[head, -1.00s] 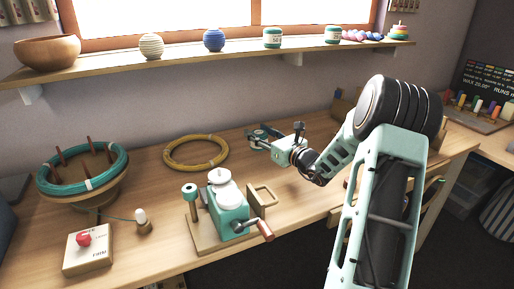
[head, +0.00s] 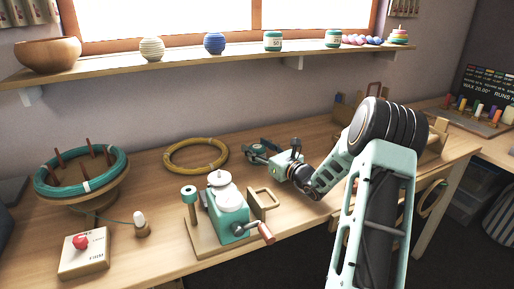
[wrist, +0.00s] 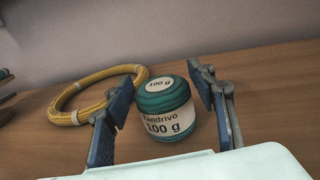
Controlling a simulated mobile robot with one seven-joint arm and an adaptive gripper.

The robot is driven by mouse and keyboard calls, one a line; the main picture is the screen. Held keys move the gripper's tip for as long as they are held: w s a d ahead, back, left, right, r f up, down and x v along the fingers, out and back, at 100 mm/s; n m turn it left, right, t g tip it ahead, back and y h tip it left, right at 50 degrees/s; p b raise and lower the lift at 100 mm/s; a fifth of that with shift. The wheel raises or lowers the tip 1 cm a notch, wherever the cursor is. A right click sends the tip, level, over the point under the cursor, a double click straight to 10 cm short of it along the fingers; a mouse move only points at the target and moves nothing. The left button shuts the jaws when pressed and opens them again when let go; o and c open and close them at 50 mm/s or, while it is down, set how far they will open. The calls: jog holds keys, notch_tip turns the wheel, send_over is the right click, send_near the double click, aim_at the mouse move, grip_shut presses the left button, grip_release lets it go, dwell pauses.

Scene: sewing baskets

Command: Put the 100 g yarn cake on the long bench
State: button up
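The 100 g yarn cake (wrist: 165,106) is a teal cylinder with a cream label and a "100 g" disc on top. It stands upright on the wooden bench (wrist: 262,75) in the wrist view. My gripper (wrist: 160,92) is open, with one blue-padded finger on each side of the cake. The right finger looks close to it; I cannot tell whether it touches. In the head view my gripper (head: 272,148) is low over the long bench (head: 130,190), right of the yellow ring, and I cannot make out the cake there.
A yellow yarn ring (head: 196,156) lies behind and left of my gripper. A teal winder (head: 228,215) with a crank stands in front. A skein holder (head: 82,175) and switch box (head: 84,252) are at left. A shelf (head: 215,60) with smaller yarn cakes runs above.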

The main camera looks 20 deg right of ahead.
jog(key=shift+o, duration=0.6)
jog(key=shift+r, duration=0.1)
jog(key=shift+r, duration=0.2)
jog(key=p+v, duration=0.2)
jog(key=v, duration=1)
jog(key=shift+f, duration=0.1)
